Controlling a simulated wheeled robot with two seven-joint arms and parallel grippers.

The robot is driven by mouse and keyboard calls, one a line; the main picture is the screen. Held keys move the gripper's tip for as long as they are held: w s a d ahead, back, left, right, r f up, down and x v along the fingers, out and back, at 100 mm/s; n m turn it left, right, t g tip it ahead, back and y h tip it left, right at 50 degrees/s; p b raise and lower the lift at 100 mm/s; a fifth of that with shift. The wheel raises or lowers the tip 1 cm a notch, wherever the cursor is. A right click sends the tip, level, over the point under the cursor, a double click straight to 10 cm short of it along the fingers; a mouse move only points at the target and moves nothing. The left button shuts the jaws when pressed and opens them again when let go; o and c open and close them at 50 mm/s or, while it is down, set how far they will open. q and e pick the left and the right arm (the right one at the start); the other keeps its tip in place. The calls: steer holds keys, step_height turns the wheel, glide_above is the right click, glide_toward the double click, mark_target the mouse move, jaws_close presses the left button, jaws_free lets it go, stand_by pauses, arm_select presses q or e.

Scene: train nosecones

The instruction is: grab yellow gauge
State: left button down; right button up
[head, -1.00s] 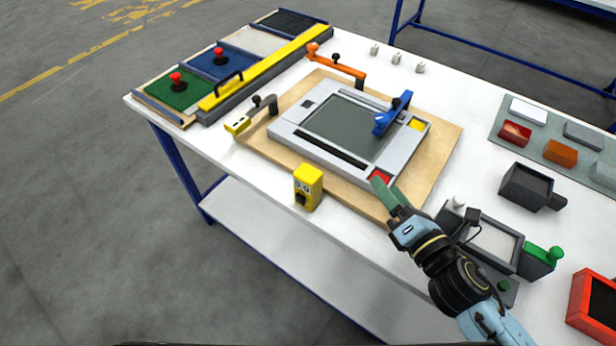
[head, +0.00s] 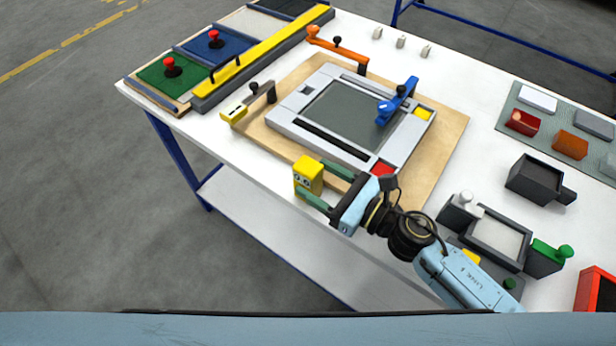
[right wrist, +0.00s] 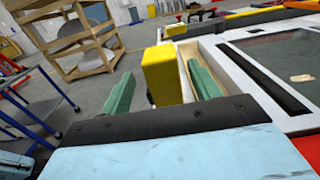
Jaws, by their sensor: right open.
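The yellow gauge (head: 308,174), a small upright block with a dark lower part, stands near the table's front edge. My right gripper (head: 322,185) is open, with its green fingers pointing at the gauge from the right. In the right wrist view the gauge (right wrist: 161,75) stands between the two spread fingers (right wrist: 162,82), apart from the palm. I cannot tell whether either finger touches it. The gauge's lower part is partly hidden by a finger in the head view. My left gripper is not in view.
A grey framed panel (head: 300,139) on a wooden board (head: 440,150) lies just behind the gauge. A yellow-ended clamp (head: 234,112) is to its left. Dark bins (head: 535,180) and coloured blocks stand at right. White table is bare along the front left.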

mark_target(301, 168)
steer(key=p+x, duration=0.1)
steer(key=x, duration=0.4)
steer(key=shift+w, duration=0.2)
steer(key=shift+c, duration=0.3)
steer(key=shift+r, duration=0.1)
steer(key=c, duration=1.1)
